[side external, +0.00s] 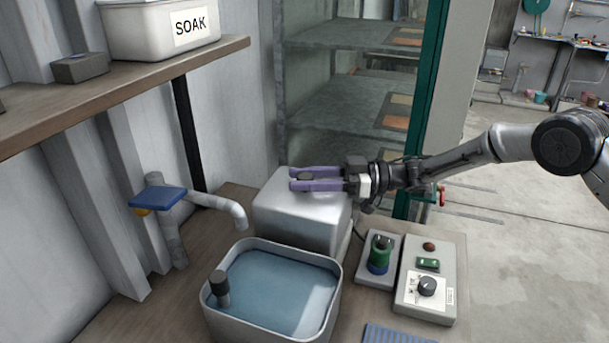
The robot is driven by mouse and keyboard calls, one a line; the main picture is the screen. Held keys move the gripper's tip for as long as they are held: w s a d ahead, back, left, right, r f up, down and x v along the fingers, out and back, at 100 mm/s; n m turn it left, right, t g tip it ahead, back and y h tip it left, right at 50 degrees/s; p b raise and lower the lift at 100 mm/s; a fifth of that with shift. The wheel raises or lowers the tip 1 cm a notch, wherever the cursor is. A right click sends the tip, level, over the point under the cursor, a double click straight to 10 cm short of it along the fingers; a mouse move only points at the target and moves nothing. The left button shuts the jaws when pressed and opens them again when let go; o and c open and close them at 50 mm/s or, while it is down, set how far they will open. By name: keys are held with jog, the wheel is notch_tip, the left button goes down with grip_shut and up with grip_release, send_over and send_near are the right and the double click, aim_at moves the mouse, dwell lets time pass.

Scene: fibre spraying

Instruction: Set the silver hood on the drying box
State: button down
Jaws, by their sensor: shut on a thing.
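The silver hood (300,215) is a smooth, rounded, box-shaped cover at the back of the bench, behind the basin. It looks level. My gripper (305,179) reaches in from the right over its top. Its two purple fingers are shut on a small dark knob on the hood. I cannot make out the drying box as a separate thing; the hood may hide it. I cannot tell whether the hood rests on something or is held just above it.
A basin of bluish liquid (330,315) with a dark-topped post stands in front of the hood. A bent pipe (232,208) with a blue plate is at left. A control box (425,305) and a green-blue knob unit (379,268) are at right. A shelf holds a SOAK tub (150,30).

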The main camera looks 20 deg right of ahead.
jog(key=shift+f, duration=0.5)
dwell(0.4)
jog(key=shift+c, duration=1.9)
grip_release()
jog(key=shift+f, duration=0.1)
jog(key=v, duration=1.4)
jog(key=shift+a, duration=0.1)
